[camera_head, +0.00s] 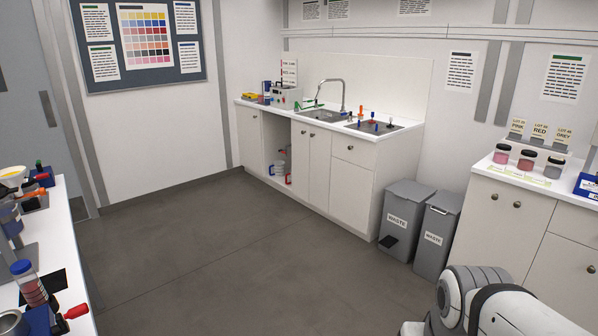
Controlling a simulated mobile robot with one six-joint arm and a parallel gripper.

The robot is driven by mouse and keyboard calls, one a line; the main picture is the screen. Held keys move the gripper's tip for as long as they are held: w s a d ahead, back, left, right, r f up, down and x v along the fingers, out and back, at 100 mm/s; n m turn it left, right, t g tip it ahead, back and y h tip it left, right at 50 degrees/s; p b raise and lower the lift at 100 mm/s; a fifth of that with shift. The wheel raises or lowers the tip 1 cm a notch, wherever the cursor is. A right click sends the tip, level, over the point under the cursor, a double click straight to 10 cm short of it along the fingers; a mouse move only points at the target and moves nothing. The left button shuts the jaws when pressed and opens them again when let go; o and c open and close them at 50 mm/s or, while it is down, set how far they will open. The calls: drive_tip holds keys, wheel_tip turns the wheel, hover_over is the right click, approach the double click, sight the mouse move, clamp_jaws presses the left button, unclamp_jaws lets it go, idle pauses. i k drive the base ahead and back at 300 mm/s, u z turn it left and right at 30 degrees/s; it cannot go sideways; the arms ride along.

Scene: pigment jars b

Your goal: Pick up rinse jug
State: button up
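A likely rinse jug (280,168) shows as a small pale, clear-looking vessel low in the open bay under the sink counter, at the middle left of the head view. Red and blue parts sit beside and below it. It is too small to tell which of these belong to it, and I see no readable label. Part of my white arm shows at the bottom right, in front of the right-hand cabinet. My gripper is outside the view.
The sink counter (323,180) stands against the back wall, with a tap and several small items on top. Two grey waste bins (404,212) stand to its right. A cluttered white table (62,245) is at left. The grey floor (215,240) between is clear.

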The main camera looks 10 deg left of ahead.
sight(277, 170)
drive_tip(key=u, duration=0.2)
drive_tip(key=i, duration=0.65)
drive_tip(key=u, duration=0.5)
drive_tip(key=i, duration=1.7)
drive_tip(key=u, duration=0.6)
drive_tip(key=i, duration=3.15)
drive_tip(key=z, duration=0.75)
drive_tip(key=i, duration=1.75)
drive_tip(key=z, duration=0.55)
drive_tip(key=i, duration=0.45)
drive_tip(key=z, duration=0.2)
